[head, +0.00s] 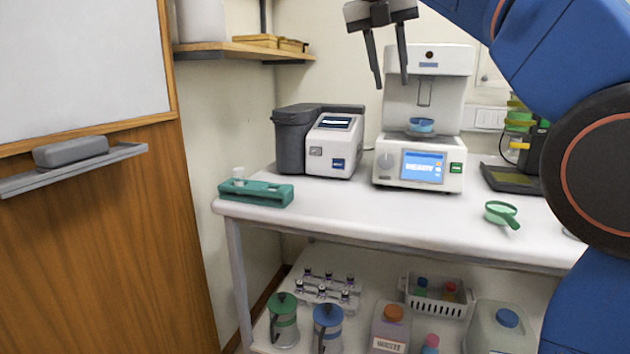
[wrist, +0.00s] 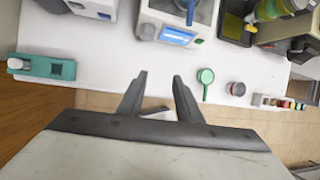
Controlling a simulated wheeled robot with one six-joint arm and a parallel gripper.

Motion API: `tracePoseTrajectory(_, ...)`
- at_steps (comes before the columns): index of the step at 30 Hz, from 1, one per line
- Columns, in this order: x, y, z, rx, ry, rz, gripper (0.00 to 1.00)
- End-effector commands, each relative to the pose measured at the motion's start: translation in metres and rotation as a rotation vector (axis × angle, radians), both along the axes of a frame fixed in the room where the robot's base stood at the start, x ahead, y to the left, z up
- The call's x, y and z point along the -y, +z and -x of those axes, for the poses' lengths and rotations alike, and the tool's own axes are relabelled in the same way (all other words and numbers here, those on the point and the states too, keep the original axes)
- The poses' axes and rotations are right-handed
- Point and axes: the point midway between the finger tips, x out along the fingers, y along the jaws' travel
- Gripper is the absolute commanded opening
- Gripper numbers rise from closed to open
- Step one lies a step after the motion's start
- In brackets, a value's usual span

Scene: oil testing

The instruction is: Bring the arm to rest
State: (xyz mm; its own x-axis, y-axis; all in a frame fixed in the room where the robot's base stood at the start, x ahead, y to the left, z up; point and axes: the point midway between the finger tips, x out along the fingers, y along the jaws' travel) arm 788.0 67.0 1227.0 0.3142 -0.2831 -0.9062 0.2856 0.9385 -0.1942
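My gripper (head: 391,82) hangs in the air in front of the white testing machine (head: 468,62), at the top of the head view. Its two dark fingers point down and stand apart, with nothing between them. In the wrist view my gripper (wrist: 161,76) also shows spread fingers, with the bench's front edge and the floor behind them. My blue arm (head: 560,50) is raised and bent at the right of the head view.
The white bench (head: 345,207) holds a grey analyser (head: 332,145), a green holder (head: 256,194) with a small white cup, and a green-handled scoop (head: 501,213). The machine's screen (head: 423,167) reads READY. Jugs and bottles stand on the lower shelf. A wall shelf (head: 240,50) is at the upper left.

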Motion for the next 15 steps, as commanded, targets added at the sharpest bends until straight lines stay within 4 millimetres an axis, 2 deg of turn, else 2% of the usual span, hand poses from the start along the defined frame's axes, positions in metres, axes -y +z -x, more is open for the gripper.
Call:
tracePoseTrajectory(8, 0.011, -0.009, 0.007, 0.031, -0.093, -0.042, 0.32)
tracePoseTrajectory(15, 0.026, -0.025, 0.018, 0.075, -0.231, -0.106, 0.32)
